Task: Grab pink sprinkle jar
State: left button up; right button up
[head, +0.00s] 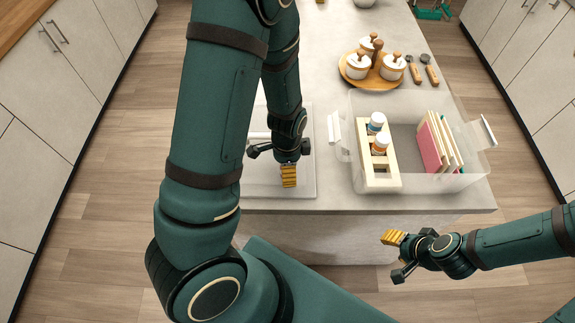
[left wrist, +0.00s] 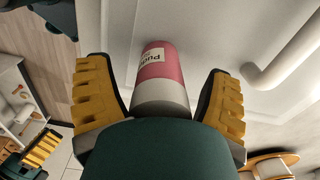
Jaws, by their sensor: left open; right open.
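The pink sprinkle jar (left wrist: 160,63) shows in the left wrist view, with a white label on its pink body and a pale grey end towards me. My left gripper (left wrist: 161,92) is open, with one yellow-padded finger on each side of the jar and a visible gap to both. In the head view this gripper (head: 277,165) is over a white tray (head: 306,186) on the counter, and my arm and hand hide the jar there. My right gripper (head: 396,257) is open and empty, in front of the counter's front edge.
Right of the tray, a clear bin (head: 475,178) holds a cream rack (head: 381,184) with white-capped jars and several upright boards (head: 432,145). Behind it, a round wooden tray (head: 357,83) carries white pots, beside wooden-handled utensils (head: 416,72). A white handle (left wrist: 290,58) is near the jar.

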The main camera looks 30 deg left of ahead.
pick_arm(q)
jog(key=c, duration=1.3)
jog(key=shift+r, duration=0.1)
